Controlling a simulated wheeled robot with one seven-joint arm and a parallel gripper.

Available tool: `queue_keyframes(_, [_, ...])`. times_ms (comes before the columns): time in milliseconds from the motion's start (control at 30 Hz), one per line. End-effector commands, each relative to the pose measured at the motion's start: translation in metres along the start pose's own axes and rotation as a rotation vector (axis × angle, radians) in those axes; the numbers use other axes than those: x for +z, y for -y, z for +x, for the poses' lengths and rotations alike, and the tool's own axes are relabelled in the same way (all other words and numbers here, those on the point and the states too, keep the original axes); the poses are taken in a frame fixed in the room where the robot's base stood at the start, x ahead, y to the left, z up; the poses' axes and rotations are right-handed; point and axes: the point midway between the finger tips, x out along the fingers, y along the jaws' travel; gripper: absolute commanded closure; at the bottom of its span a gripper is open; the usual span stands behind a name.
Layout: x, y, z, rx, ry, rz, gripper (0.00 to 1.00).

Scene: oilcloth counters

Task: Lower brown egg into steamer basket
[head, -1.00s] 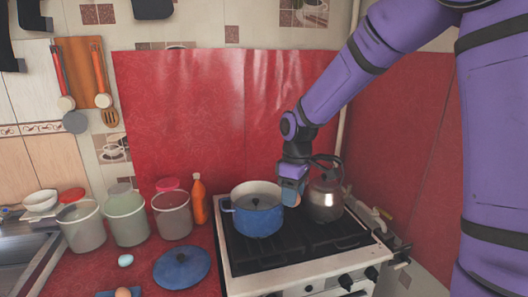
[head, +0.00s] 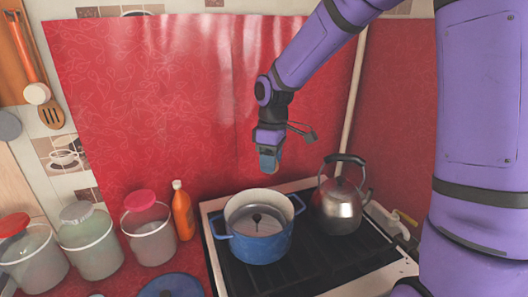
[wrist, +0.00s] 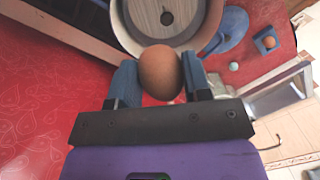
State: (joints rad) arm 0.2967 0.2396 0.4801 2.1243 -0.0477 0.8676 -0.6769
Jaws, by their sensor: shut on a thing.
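My gripper (head: 268,160) is above the back of the blue pot (head: 262,248) in the head view. In the wrist view its two blue fingers (wrist: 160,80) are shut on the brown egg (wrist: 161,73), one on each side. Only a small tan part of the egg shows in the head view. The steamer basket (head: 245,222) is a grey disc with a dark centre post inside the pot. It also shows in the wrist view (wrist: 150,15) at the top, partly cut off by the frame. The egg is apart from the basket, with clear air between them in the head view.
A steel kettle (head: 340,207) stands on the stove (head: 320,265) right of the pot. An orange bottle (head: 183,212) and several lidded buckets stand left.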

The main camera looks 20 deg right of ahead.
Motion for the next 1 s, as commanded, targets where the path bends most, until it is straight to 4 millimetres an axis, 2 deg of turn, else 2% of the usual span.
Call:
queue_keyframes(167, [0.0, -0.001, 0.011, -0.002, 0.002, -0.001, 0.64])
queue_keyframes(633, [0.0, -0.007, 0.082, -0.003, 0.002, -0.001, 0.64])
queue_keyframes(800, [0.0, -0.009, 0.095, -0.001, 0.001, 0.0, 0.64])
queue_keyframes(1000, [0.0, -0.01, 0.1, 0.0, 0.0, 0.0, 0.64])
